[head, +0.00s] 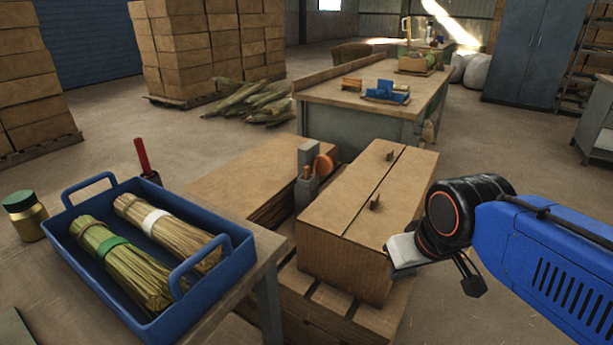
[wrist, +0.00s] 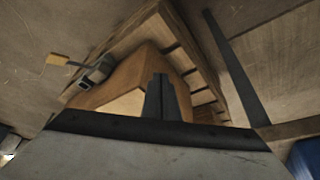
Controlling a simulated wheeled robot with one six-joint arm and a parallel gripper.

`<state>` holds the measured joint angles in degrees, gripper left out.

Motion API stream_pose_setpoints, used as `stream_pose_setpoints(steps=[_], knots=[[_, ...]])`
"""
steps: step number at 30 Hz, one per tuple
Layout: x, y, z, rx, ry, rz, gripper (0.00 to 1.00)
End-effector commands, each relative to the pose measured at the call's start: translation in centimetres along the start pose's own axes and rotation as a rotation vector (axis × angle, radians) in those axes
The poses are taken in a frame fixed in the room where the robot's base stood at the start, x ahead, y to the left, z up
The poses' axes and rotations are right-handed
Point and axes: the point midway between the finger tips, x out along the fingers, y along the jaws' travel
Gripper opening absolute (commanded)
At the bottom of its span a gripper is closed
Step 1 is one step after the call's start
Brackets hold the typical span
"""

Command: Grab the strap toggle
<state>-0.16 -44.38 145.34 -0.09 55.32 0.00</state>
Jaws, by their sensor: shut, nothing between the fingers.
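No part is clearly recognisable as the strap toggle. A cardboard box (head: 355,215) has a dark line along its top and two small dark upright tabs, one near the far end (head: 390,155) and one nearer (head: 375,202). Beside its far left side stands a grey fixture (head: 307,158) with an orange round part (head: 323,166). My gripper (wrist: 160,80) is shut and empty in the wrist view, its dark fingers in front of the box (wrist: 140,62). In the head view it is right of the box, its fingertips hard to make out.
A blue tray (head: 205,285) with two straw bundles stands on the front-left table, near a jar (head: 24,216) and a red-handled tool (head: 143,158). The box rests on a wooden pallet (head: 325,310). A workbench (head: 375,95) is behind. Floor at right is open.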

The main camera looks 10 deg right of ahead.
Motion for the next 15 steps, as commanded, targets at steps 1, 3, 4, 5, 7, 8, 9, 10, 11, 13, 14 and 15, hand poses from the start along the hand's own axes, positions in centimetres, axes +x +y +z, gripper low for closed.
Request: stream_pose_setpoints(steps=[1, 3, 4, 5, 7, 8, 9, 10, 11, 13, 14, 15], knots=[[0.0, 0.0, 0.0, 0.000, 0.000, 0.000, 0.12], [-0.1, 0.0, -0.3, 0.004, -0.002, 0.001, 0.29], [-0.2, 0.0, -0.6, 0.007, -0.003, 0.002, 0.34], [-0.3, 0.0, -1.0, 0.011, -0.005, 0.003, 0.34], [-0.7, 0.0, -2.3, 0.029, -0.012, 0.007, 0.34], [-0.9, 0.0, -3.1, 0.038, -0.016, 0.010, 0.34], [-1.2, 0.0, -4.2, 0.053, -0.021, 0.016, 0.34], [-1.4, 0.0, -5.1, 0.066, -0.025, 0.020, 0.34], [-1.6, -0.1, -6.1, 0.079, -0.028, 0.023, 0.34], [-2.1, -0.1, -8.4, 0.109, -0.038, 0.034, 0.34], [-2.2, -0.2, -9.4, 0.124, -0.041, 0.039, 0.34], [-2.4, -0.3, -10.7, 0.143, -0.045, 0.046, 0.34]])
